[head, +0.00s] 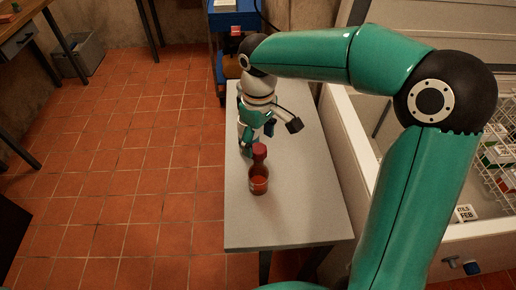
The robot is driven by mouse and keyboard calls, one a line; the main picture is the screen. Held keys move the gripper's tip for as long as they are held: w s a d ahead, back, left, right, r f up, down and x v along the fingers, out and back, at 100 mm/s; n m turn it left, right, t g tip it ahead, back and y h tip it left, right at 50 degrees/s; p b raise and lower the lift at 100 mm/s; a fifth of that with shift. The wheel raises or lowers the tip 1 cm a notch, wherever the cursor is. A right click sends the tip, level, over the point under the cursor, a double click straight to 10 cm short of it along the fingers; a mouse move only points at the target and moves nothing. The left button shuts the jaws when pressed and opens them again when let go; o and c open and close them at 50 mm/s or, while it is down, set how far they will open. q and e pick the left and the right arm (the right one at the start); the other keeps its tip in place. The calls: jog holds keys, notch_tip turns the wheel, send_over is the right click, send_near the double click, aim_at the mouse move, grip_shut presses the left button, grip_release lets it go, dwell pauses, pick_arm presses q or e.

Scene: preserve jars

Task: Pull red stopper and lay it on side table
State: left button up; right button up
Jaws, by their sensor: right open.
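A small bottle or jar (258,183) with reddish-brown contents stands upright on the grey side table (290,222). The red stopper (259,151) sits on top of it. My right gripper (270,139) is just behind and above the stopper, with its fingers spread. One finger reaches out to the right and the other hangs to the left of the stopper. I cannot tell whether a finger touches it. My left gripper is not in view.
The table's front part is bare. A white chest with a wire basket (497,178) stands to the right, close to the table edge. A blue cart (233,20) stands behind the table. A grey crate (78,56) sits on the tiled floor at the far left.

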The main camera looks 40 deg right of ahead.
aim_at(259, 148)
jog(key=shift+f, duration=1.85)
jog(key=shift+c, duration=0.4)
grip_shut()
jog(key=shift+r+p, duration=1.5)
jog(key=shift+r, duration=0.4)
jog(key=shift+r+p, duration=1.7)
jog(key=shift+r, duration=0.3)
